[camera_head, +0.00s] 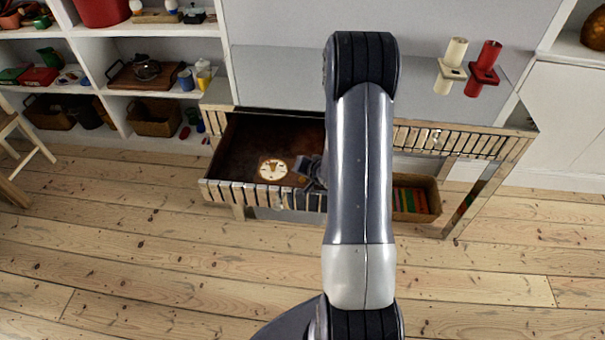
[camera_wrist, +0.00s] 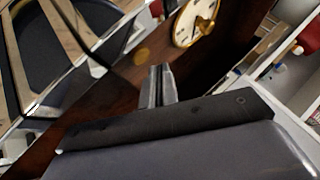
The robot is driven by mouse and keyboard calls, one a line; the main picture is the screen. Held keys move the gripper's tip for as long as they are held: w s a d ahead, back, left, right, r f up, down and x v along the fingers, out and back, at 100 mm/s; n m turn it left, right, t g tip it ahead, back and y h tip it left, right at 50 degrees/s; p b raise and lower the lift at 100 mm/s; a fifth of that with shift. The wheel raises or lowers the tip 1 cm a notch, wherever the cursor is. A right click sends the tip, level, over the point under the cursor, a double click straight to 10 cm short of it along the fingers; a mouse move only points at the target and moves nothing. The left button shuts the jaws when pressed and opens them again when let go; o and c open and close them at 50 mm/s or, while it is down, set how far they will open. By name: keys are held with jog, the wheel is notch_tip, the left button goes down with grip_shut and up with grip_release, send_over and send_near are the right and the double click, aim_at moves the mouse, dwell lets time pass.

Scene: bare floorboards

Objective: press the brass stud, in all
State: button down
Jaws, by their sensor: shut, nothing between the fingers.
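I cannot make out the brass stud for certain. A round, pale dial with a brass-coloured rim and dark marks (camera_head: 273,169) lies inside the open drawer (camera_head: 225,190). The dial also shows at the top of the wrist view (camera_wrist: 183,30), with a small brass-coloured piece near its middle. A faint tan round spot (camera_wrist: 141,55) shows on the dark brown wood beside it; I cannot tell what it is. My gripper (camera_head: 309,172) is at the drawer, just right of the dial and apart from it. In the wrist view its fingers (camera_wrist: 158,72) are together and empty.
The drawer belongs to a slatted table (camera_head: 470,140) with a glossy grey top. A red candle-like piece (camera_head: 484,68) and a cream one (camera_head: 451,66) stand on it. A basket (camera_head: 416,202) sits below. Shelves (camera_head: 150,95) stand at left; the front floor is clear.

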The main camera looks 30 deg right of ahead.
aim_at(304, 179)
jog(key=shift+r, duration=0.1)
notch_tip(304, 179, up, 5)
jog(key=p, duration=0.5)
jog(key=shift+r, duration=0.1)
dwell(0.9)
